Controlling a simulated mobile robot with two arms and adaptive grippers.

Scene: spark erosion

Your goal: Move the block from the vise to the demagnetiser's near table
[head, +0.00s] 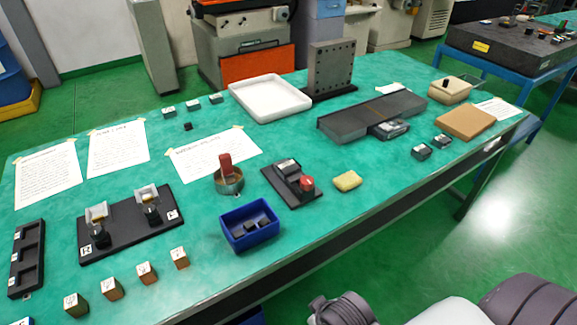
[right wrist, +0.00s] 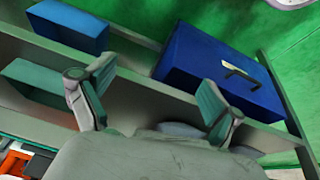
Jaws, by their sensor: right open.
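A small black device with a red knob (head: 306,184) and a grey block-like piece (head: 287,167) sits mid-table; it may be the vise, but I cannot tell surely. A long dark grey low unit (head: 372,114) lies at right centre, with a smaller dark piece (head: 388,129) at its near side; it may be the demagnetiser, and its near table is not clearly distinguishable. My right gripper (right wrist: 155,78) is open and empty in the right wrist view, away from these things, facing shelving below. Part of my right arm shows at the bottom of the head view. My left gripper is out of view.
On the green tabletop (head: 215,285) stand a blue bin (head: 250,226), a yellow sponge (head: 347,181), a white tray (head: 270,97) and a black fixture plate (head: 130,226). In the right wrist view, a large blue box (right wrist: 215,70) rests on a grey shelf.

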